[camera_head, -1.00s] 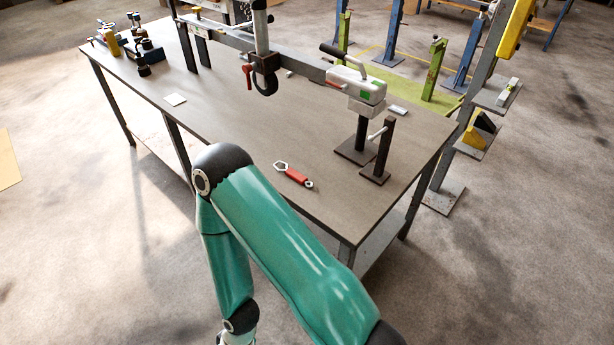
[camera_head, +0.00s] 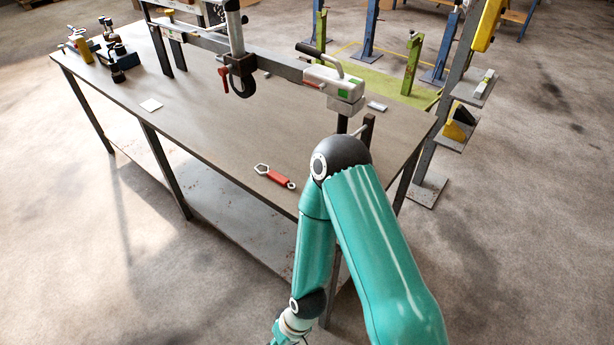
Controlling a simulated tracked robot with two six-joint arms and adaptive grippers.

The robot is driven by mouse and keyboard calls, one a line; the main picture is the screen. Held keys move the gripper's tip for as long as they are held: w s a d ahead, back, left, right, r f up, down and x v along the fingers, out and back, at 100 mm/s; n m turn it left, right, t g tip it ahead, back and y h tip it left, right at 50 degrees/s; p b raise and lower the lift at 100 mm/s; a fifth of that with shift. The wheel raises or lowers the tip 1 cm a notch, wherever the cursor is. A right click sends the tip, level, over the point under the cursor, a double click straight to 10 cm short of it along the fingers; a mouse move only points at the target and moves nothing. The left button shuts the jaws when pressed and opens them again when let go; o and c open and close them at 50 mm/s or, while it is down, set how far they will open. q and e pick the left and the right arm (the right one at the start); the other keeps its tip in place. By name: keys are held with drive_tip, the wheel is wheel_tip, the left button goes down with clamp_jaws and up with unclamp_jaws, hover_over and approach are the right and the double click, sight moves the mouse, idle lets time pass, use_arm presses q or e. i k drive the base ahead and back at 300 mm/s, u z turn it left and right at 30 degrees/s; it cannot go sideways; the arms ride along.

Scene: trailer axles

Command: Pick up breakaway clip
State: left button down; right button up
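A small red piece with a silver, ring-like end (camera_head: 275,176) lies flat on the workbench near its front edge. It may be the breakaway clip, but I cannot tell for sure. One of my teal arms rises from the bottom right, bends at a black elbow joint just right of the red piece, and runs down past the bench's front edge. Its wrist is at the bottom edge, and its gripper is out of view. My other arm and gripper are not in view.
The grey workbench (camera_head: 190,115) carries a trailer drawbar (camera_head: 275,65) with a white-and-green coupling (camera_head: 334,82) on a stand. The middle of the benchtop is clear.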

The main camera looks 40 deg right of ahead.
sight(283, 182)
drive_tip(key=z, duration=0.15)
drive_tip(key=i, duration=1)
drive_tip(key=u, duration=0.05)
